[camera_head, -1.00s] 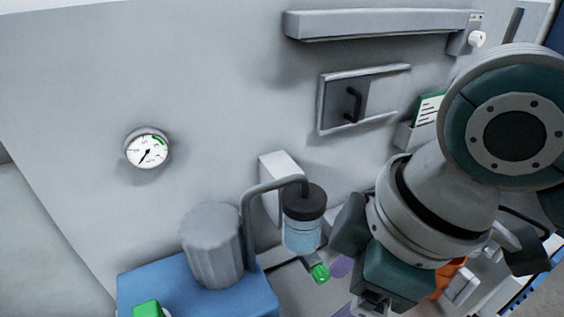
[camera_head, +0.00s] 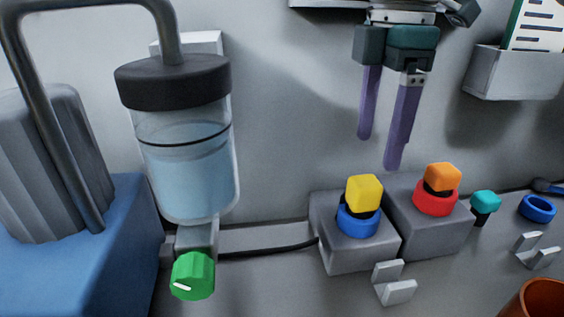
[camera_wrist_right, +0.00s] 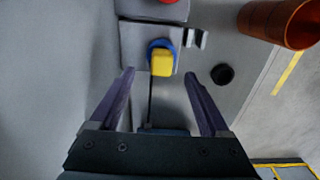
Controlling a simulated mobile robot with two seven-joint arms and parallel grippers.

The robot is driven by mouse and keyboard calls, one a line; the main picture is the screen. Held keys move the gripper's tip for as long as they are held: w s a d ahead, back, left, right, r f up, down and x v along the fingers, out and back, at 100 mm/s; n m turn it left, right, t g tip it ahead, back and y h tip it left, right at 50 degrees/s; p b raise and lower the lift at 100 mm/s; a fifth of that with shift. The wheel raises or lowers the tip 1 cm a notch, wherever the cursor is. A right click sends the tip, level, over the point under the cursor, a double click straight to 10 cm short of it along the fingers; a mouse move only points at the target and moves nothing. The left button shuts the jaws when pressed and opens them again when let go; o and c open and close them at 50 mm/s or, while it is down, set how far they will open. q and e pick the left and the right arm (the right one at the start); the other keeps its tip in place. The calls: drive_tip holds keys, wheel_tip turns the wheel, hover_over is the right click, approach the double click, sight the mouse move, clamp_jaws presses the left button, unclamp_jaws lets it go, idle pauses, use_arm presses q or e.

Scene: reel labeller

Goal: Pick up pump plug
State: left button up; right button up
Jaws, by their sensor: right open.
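A yellow plug (camera_head: 364,192) sits upright in a blue ring (camera_head: 358,220) on a grey socket box (camera_head: 358,257). An orange plug (camera_head: 442,177) sits in a red ring (camera_head: 435,200) on the box beside it. Neither is labelled, so I cannot tell by sight which is the pump plug. My right gripper (camera_head: 379,152) is open and empty, its purple fingers pointing down above the boxes, apart from both plugs. In the right wrist view, the yellow plug (camera_wrist_right: 162,63) shows between and just beyond the open fingers (camera_wrist_right: 159,73). My left gripper is not in view.
A liquid-filled jar (camera_head: 185,160) with a green knob (camera_head: 193,276) stands left, beside a blue base (camera_head: 130,220). A black cable (camera_head: 270,250) runs towards the yellow plug's box. A teal plug (camera_head: 485,202) and orange cup (camera_head: 537,302) are at right. Small grey brackets (camera_head: 395,285) stand in front.

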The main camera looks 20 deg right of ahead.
sight(369, 181)
wheel_tip(369, 181, down, 3)
drive_tip(key=shift+s+a+r, duration=0.1)
drive_tip(key=shift+a+r, duration=0.05)
drive_tip(key=shift+r, duration=0.05)
wheel_tip(369, 181, down, 6)
drive_tip(key=shift+r, duration=0.1)
drive_tip(key=shift+c, duration=0.3)
clamp_jaws()
idle(0.4)
